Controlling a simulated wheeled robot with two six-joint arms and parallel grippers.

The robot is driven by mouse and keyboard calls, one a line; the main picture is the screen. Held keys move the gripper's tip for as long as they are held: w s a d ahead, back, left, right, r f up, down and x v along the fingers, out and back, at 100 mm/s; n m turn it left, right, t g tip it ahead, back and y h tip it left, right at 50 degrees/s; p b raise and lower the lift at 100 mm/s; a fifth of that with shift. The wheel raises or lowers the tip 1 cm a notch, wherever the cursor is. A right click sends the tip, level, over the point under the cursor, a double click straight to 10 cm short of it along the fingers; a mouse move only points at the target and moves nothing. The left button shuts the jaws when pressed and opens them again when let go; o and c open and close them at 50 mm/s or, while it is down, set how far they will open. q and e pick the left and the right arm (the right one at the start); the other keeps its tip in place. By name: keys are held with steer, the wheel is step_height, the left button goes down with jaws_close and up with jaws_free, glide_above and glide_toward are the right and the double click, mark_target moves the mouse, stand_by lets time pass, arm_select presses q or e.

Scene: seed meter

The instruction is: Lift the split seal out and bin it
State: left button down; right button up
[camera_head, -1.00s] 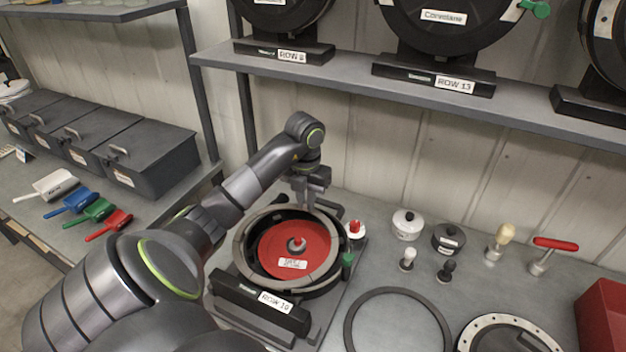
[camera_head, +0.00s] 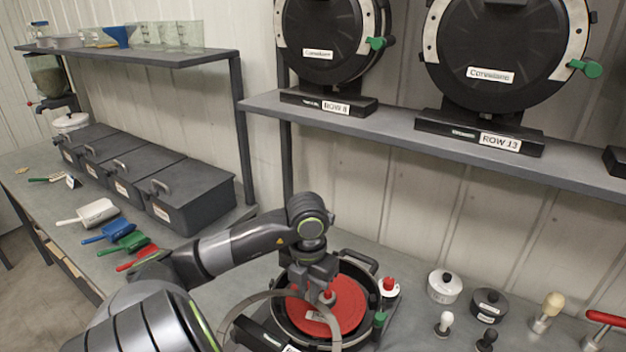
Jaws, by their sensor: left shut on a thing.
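The split seal (camera_head: 250,303) is a thin grey ring, raised and tilted above the open seed meter. My left gripper (camera_head: 318,290) is shut on it at its upper right side. The ring's lower part is cut off by my arm and the picture's bottom edge, so I cannot see the split. The black seed meter housing (camera_head: 368,276) stands below, with a red disc (camera_head: 343,298) and its hub inside. My right gripper is not in view.
Lidded dark bins (camera_head: 192,195) and coloured scoops (camera_head: 97,213) are at left. A shelf (camera_head: 420,138) with closed meters overhangs behind.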

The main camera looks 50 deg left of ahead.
arm_select(q)
steer(key=shift+r, duration=0.1)
stand_by(0.3)
steer(key=shift+r+p, duration=2.25)
steer(key=shift+r, duration=1.15)
